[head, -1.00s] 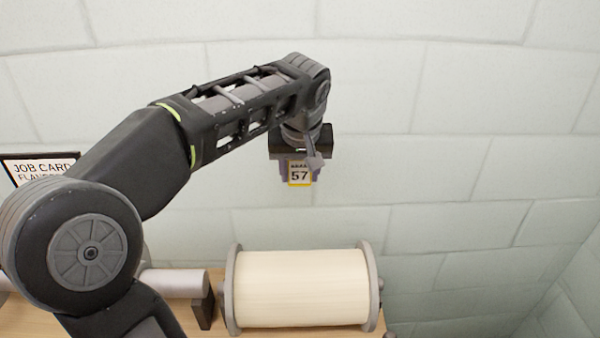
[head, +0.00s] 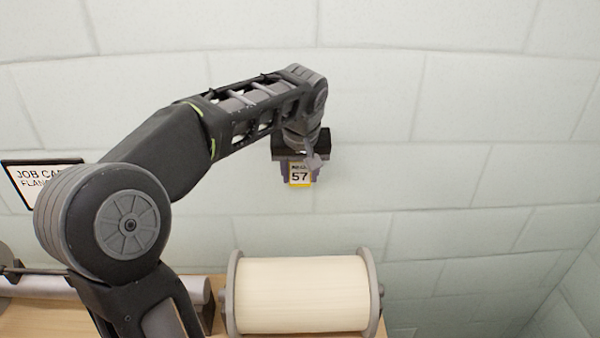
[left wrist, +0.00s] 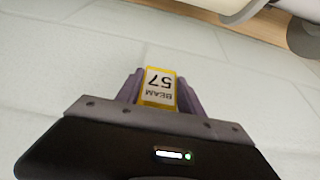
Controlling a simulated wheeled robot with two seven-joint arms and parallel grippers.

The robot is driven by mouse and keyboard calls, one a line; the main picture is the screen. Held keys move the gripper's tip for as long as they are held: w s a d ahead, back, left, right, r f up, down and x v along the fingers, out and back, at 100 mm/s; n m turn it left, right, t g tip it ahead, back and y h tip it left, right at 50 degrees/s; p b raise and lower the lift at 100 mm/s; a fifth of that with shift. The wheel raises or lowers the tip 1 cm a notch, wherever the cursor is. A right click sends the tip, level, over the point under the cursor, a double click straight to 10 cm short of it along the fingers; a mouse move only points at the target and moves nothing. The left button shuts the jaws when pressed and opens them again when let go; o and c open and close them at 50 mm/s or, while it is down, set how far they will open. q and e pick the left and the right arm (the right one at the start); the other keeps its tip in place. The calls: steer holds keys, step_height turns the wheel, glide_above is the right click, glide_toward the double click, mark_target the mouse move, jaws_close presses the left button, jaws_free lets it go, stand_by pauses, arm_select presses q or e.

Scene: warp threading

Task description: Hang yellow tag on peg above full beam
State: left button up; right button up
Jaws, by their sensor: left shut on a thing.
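In the left wrist view the tag (left wrist: 158,86) sits between the purple fingers of my left gripper (left wrist: 155,85), with "BEAM 57" upside down. The full beam (head: 302,293), a wide cream-wound roll with grey end flanges, lies below. I cannot make out the peg; the gripper may hide it. My right gripper is not in view.
A job card sign (head: 40,185) is at the left, partly behind my arm. A bare grey roller (head: 45,286) lies left of the full beam on the wooden surface (head: 40,320). The wall (head: 480,110) right of the gripper is clear.

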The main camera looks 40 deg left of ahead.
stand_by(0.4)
arm_select(q)
steer(key=o, duration=1.4)
steer(key=shift+r, duration=0.1)
steer(key=v, duration=0.7)
steer(key=shift+r+b, duration=0.3)
steer(key=shift+b, duration=0.15)
steer(key=shift+s, duration=0.1)
